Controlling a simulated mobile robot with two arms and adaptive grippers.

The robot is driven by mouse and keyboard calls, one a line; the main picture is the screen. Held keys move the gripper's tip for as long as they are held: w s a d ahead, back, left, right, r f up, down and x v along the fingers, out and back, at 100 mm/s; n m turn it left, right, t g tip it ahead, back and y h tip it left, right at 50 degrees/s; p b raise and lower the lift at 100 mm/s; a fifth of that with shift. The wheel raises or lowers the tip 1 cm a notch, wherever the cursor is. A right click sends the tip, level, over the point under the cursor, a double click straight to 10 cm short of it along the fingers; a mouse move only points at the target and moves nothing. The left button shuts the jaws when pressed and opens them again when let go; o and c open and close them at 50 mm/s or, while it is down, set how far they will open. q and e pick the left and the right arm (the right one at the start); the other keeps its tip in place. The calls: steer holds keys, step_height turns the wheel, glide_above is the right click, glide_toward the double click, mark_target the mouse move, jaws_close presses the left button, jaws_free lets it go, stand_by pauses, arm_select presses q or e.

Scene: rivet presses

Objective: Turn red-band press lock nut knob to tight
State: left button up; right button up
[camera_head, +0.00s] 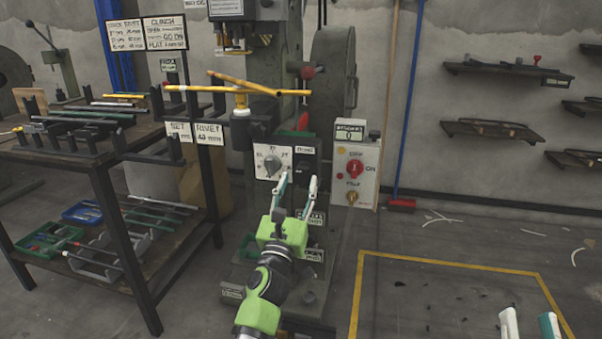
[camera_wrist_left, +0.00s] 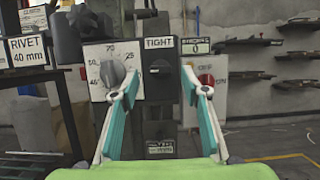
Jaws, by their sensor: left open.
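The press (camera_head: 290,100) stands in the middle of the head view; I cannot make out a red band on it. In the left wrist view the knob (camera_wrist_left: 160,68) is under a label reading TIGHT (camera_wrist_left: 160,43). My left gripper (camera_head: 297,182) is open and empty in front of the panel. In the wrist view its fingers (camera_wrist_left: 160,85) stand either side of the knob, apart from it. My right gripper (camera_head: 529,322) is open at the bottom right, only its fingertips showing.
A numbered dial (camera_head: 272,164) is just left of the knob. A panel with a red ON switch (camera_head: 355,168) is to the right. A rack table (camera_head: 100,165) stands left. Floor inside the yellow line (camera_head: 450,264) is mostly clear.

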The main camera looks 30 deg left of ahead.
mark_target(302, 170)
arm_select(q)
steer(key=shift+x, duration=1.85)
steer(key=c, duration=1.1)
